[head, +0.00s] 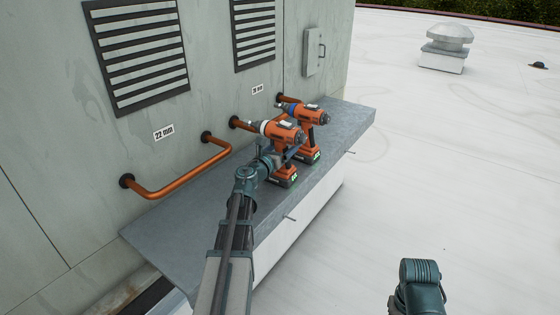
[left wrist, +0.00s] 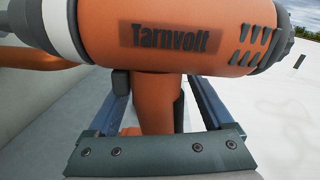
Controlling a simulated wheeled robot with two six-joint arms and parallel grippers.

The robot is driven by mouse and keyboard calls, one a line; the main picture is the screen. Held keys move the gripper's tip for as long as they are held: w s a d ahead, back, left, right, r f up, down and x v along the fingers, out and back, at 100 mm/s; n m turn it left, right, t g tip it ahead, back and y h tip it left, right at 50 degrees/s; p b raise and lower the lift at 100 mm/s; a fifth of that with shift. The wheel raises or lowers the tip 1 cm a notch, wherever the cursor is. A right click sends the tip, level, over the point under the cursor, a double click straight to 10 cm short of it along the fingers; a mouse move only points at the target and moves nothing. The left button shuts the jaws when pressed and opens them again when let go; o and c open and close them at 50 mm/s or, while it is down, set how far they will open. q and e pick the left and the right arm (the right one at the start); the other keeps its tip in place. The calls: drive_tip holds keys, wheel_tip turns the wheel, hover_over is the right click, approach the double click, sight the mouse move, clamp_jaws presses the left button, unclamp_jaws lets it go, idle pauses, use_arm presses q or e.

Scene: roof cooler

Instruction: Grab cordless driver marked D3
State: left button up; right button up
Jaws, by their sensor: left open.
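Two orange and black cordless drivers stand upright on the grey metal bench. The nearer driver (head: 286,134) has a white collar, and the farther driver (head: 304,114) has a blue collar. No D3 mark is readable on either. My left gripper (head: 290,153) is at the nearer driver's handle. In the left wrist view, a driver with a white collar and "Tarnvolt" lettering (left wrist: 170,37) fills the top. Its orange handle stands between the open fingers of my left gripper (left wrist: 155,88), with gaps beside it. My right gripper is out of view; only part of that arm shows at the bottom right.
The bench (head: 205,215) runs along a vented wall. Copper pipes (head: 170,188) stick out of the wall behind the drivers. Thin pins project from the bench's front edge. The pale roof (head: 450,180) to the right is mostly clear, with a vent cap (head: 447,45) far back.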

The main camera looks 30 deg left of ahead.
use_arm(q)
clamp_jaws()
idle(0.3)
drive_tip(key=shift+r, duration=0.15)
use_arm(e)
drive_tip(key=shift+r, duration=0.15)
